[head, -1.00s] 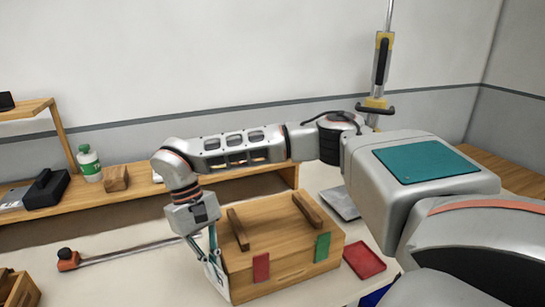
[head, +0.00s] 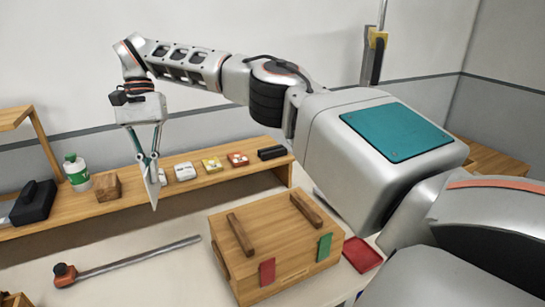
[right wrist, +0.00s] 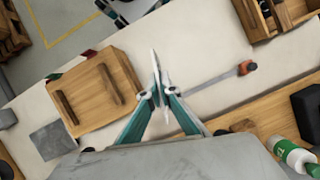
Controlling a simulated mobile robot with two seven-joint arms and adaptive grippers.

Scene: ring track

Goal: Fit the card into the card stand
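My right gripper (head: 154,162) is raised above the table, to the left of the wooden box. Its fingers are shut on a thin white card (head: 152,187), which hangs down nearly upright. In the right wrist view the card (right wrist: 156,68) shows almost edge-on between the fingertips (right wrist: 157,92). A small wooden block (head: 107,186) on the back shelf may be the card stand; I cannot make out a slot in it. It also shows in the right wrist view (right wrist: 243,126), apart from the card. My left gripper is not in view.
A wooden box (head: 275,250) with two handles stands on the table. A bar tool with an orange end (head: 64,273) lies left of it, a red tray (head: 362,254) right. The shelf holds a green-white bottle (head: 76,172), a black object (head: 34,201) and several small items.

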